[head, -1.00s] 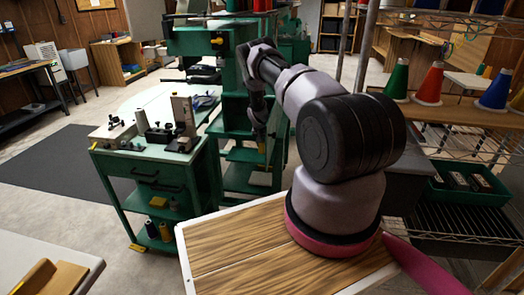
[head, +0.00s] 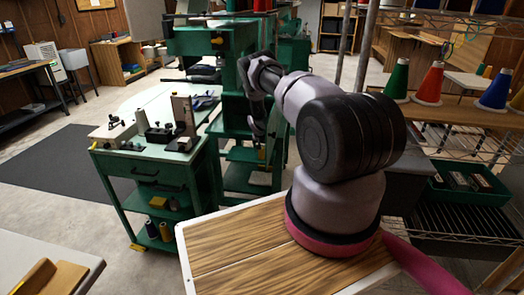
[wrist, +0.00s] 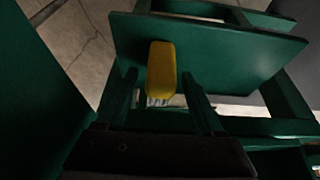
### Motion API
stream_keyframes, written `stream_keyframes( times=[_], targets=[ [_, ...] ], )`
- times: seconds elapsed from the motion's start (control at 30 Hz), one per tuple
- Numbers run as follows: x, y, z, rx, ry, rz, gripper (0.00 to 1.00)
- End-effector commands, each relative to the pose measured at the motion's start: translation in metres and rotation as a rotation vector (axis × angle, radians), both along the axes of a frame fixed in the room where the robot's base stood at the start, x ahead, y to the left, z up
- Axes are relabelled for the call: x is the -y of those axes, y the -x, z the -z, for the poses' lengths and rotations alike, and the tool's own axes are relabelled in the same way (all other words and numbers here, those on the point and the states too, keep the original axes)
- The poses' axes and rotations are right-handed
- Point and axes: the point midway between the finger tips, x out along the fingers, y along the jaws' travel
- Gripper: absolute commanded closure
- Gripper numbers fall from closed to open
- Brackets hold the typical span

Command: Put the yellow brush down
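The yellow brush (wrist: 161,70) shows in the wrist view, its rounded yellow body pointing away from me and pale bristles at its near end. It overlaps the front edge of a green shelf board (wrist: 230,45); I cannot tell whether it rests fully on it. My gripper (wrist: 160,82) has one finger on each side of the brush, with visible gaps, so it looks open around it. In the head view my gripper (head: 262,135) hangs by the green machine stand, mostly hidden by my arm, with a small yellow patch (head: 262,153) at its tip.
A green cart (head: 150,190) with tools on top stands to the left. A green frame bar (wrist: 270,127) crosses close by in the wrist view. Floor is open at the far left.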

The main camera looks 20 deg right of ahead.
Motion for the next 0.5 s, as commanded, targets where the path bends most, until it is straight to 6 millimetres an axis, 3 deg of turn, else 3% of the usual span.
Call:
stream_keyframes(
  times=[0.23, 0.5],
  targets=[
    [-0.003, 0.004, -0.018, 0.001, 0.000, 0.000, 0.31],
    [-0.015, 0.022, -0.070, 0.002, -0.001, 0.001, 0.31]
  ],
)
